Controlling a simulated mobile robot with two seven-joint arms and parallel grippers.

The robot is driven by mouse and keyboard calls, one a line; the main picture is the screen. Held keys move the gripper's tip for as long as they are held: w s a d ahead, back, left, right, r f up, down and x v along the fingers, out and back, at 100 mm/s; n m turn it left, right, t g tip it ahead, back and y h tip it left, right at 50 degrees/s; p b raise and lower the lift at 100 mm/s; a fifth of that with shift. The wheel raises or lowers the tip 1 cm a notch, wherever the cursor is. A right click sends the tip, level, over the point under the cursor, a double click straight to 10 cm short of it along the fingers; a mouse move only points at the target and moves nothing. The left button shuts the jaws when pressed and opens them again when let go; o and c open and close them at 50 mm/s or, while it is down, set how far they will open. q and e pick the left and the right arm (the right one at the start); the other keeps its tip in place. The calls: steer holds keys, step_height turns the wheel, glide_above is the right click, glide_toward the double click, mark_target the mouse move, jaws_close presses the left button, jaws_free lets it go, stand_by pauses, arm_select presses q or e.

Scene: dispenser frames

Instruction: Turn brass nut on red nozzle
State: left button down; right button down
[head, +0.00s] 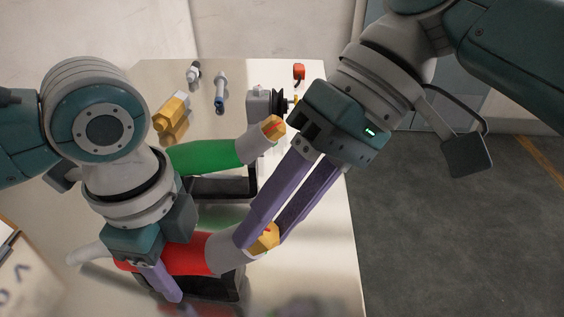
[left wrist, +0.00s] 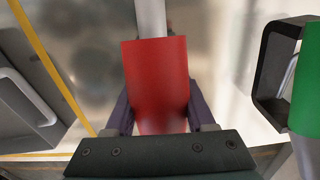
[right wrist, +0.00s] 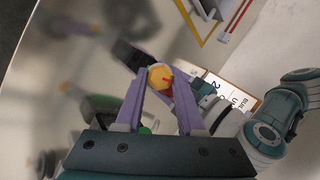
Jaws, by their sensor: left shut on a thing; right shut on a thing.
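The red nozzle (head: 188,260) lies across a dark frame at the front of the table, with a grey-white collar (head: 224,252) and a brass nut (head: 265,238) at its right end. My left gripper (head: 168,283) is shut on the red body; in the left wrist view its purple fingers flank the red nozzle (left wrist: 157,85). My right gripper (head: 258,240) reaches down from the upper right and is shut on the brass nut. In the right wrist view the nut (right wrist: 160,77) sits between the fingertips and shows a red mark on its face.
A green nozzle (head: 205,155) with its own brass nut (head: 273,129) lies on a frame just behind. A yellow part (head: 171,112), bolt-like pieces (head: 219,92), a grey device (head: 262,103) and a red item (head: 298,72) stand farther back. The table's right edge is close to the nut.

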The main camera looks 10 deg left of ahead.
steer(key=shift+d+m+g+y, duration=0.1)
steer(key=shift+m+g+y, duration=0.3)
steer(key=shift+m, duration=0.8)
steer(key=shift+f, duration=0.1)
steer(key=c, duration=0.5)
jaws_free()
steer(key=shift+w, duration=0.1)
steer(key=v, duration=1.2)
steer(key=shift+d, duration=0.15)
arm_select(q)
steer(key=shift+c, duration=0.8)
jaws_free()
